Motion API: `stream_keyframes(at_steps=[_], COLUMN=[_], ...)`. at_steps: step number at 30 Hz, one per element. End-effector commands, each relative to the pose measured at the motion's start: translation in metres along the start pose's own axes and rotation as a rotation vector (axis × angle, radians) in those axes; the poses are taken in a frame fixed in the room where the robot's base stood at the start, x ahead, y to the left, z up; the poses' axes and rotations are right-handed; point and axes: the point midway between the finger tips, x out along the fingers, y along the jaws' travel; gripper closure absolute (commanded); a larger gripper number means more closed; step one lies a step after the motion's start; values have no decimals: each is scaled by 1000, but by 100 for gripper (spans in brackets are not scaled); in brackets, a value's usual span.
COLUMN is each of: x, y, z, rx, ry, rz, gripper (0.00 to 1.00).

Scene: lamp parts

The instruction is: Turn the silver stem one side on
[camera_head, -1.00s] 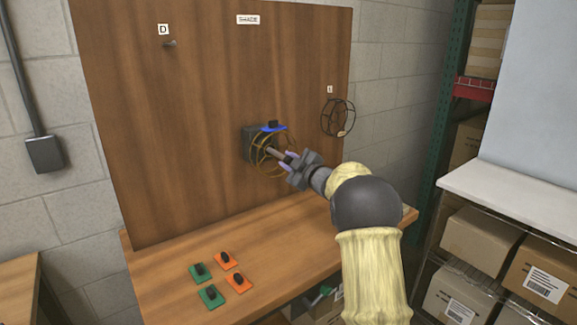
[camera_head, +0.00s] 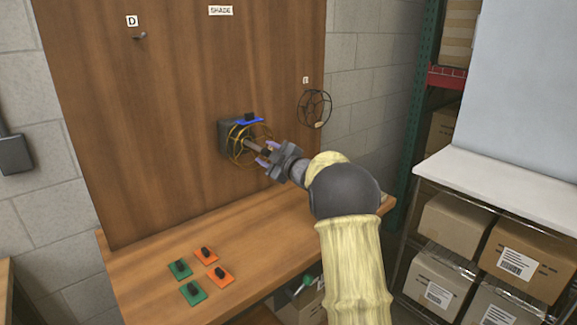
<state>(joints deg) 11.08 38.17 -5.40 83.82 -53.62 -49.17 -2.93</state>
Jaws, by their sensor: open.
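A silver stem (camera_head: 251,144) sticks out from a dark grey box (camera_head: 229,141) on the wooden upright panel. A yellow wire frame (camera_head: 238,156) rings the stem, and a blue piece (camera_head: 249,121) with a black knob sits on top of the box. My gripper (camera_head: 268,153) is at the stem's outer end, with its pale purple fingers open on either side of it. The picture is too small to tell whether the fingers touch the stem. The stem's tip is partly hidden between the fingers.
A black wire frame (camera_head: 314,108) hangs on the panel at right, and an empty hook (camera_head: 139,36) is under the D label. Green (camera_head: 193,292) and orange (camera_head: 219,276) tiles with black knobs lie on the wooden bench (camera_head: 140,287). Boxes on shelves (camera_head: 450,222) stand at right.

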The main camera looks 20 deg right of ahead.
Motion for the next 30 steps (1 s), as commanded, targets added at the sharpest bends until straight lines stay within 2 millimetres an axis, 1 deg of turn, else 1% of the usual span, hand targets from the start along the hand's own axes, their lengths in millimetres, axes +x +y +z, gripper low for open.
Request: stream_keyframes(at_steps=[5,14,21,24,27,30], x=[-25,-82,-130,-147,-159,-164], y=[-1,0,-1,-1,0,-1], z=[1,1,2,1,1,1], rx=[0,0,1,1,0,0], ry=[-2,-3,-4,-3,-2,-2], rz=[1,2,1,1,0,-1], gripper=[55,55,55,55,55,55])
